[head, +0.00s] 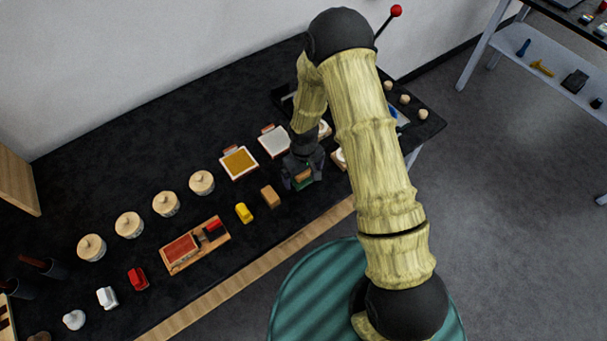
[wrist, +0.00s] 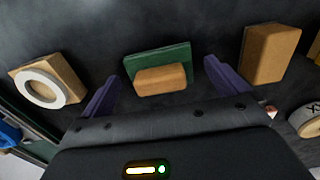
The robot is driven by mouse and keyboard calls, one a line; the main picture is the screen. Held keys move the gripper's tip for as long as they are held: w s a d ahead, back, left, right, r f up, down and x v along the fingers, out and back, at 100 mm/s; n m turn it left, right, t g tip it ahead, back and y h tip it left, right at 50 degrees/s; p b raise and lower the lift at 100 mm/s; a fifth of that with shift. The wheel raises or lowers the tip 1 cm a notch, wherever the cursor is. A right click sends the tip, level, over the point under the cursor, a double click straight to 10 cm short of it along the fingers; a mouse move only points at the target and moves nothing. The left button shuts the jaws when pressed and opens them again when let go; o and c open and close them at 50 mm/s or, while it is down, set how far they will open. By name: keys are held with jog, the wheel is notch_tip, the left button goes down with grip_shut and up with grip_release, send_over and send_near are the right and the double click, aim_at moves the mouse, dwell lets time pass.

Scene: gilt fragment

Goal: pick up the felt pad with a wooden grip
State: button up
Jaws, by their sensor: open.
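The felt pad is a green slab with a wooden block-shaped grip on top, in the wrist view (wrist: 158,54). It lies flat on the dark table, and part of it shows under my gripper in the head view (head: 304,184). My gripper (wrist: 162,72) is open and empty. Its two purple fingers stand apart, one on each side of the pad in the wrist picture, with visible gaps. In the head view my gripper (head: 302,174) is over the pad, and its fingers partly hide it.
A plain wooden block (wrist: 270,53) lies to the right in the wrist view. A white ring on a wooden base (wrist: 22,72) lies to the left. In the head view, a yellow object (head: 243,212), a gold-filled tray (head: 239,163) and several lidded round pots (head: 202,182) stand on the table (head: 110,170).

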jog(key=shift+c, duration=0.5)
jog(key=c, duration=1)
jog(key=shift+r, duration=0.15)
notch_tip(320, 180, up, 10)
jog(key=shift+f+b, duration=0.15)
jog(key=shift+b, duration=0.95)
